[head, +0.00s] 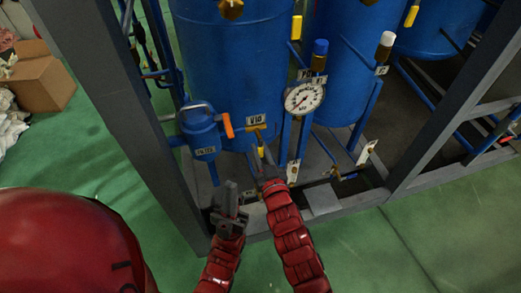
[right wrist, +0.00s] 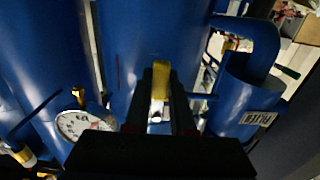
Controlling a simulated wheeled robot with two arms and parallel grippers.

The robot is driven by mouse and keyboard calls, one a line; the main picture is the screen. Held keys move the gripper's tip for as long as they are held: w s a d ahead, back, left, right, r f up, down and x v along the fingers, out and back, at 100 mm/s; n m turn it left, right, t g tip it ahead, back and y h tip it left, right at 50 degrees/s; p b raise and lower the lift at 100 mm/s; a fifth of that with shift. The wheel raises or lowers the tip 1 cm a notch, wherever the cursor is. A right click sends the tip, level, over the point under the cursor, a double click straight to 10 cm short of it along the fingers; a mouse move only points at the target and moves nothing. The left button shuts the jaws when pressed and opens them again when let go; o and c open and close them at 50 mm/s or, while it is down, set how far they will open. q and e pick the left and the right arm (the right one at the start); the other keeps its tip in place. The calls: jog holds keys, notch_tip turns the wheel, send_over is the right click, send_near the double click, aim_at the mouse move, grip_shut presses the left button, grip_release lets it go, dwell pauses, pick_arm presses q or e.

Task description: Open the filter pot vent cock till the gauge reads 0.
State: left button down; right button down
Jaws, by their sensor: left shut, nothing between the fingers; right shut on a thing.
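The blue filter pot (head: 203,135), with a FILTER label, hangs on the frame's left side; it also shows at the right of the right wrist view (right wrist: 240,100). A yellow cock handle (head: 260,150) hangs below the V10 label (head: 256,119). My right gripper (head: 264,168) is shut on this handle, seen between its fingers in the right wrist view (right wrist: 160,80). The round white gauge (head: 304,97) is right of it; its exact reading is too small to tell. My left gripper (head: 229,203) is shut and empty, below the pot.
An orange handle (head: 228,125) sits close to the pot's right side. Large blue tanks (head: 232,65) stand behind, with thin blue pipes. Grey frame posts (head: 100,85) flank the area. A cardboard box (head: 42,80) lies at the left. The green floor in front is clear.

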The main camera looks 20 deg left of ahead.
jog(key=shift+d+n, duration=0.1)
jog(key=shift+n, duration=0.2)
dwell(0.5)
jog(key=w+d+r+n+p, duration=0.1)
jog(key=w+d+r+n, duration=0.1)
jog(key=n, duration=1.4)
jog(key=shift+w+d+r+p, duration=0.3)
jog(key=shift+d+r+p, duration=0.1)
jog(key=shift+d+r, duration=0.6)
jog(key=shift+a+r+n, duration=0.15)
jog(key=shift+a+n, duration=0.05)
jog(key=shift+n, duration=0.1)
jog(key=c, duration=0.8)
grip_release()
jog(key=shift+o, duration=0.2)
jog(key=shift+s+d, duration=0.1)
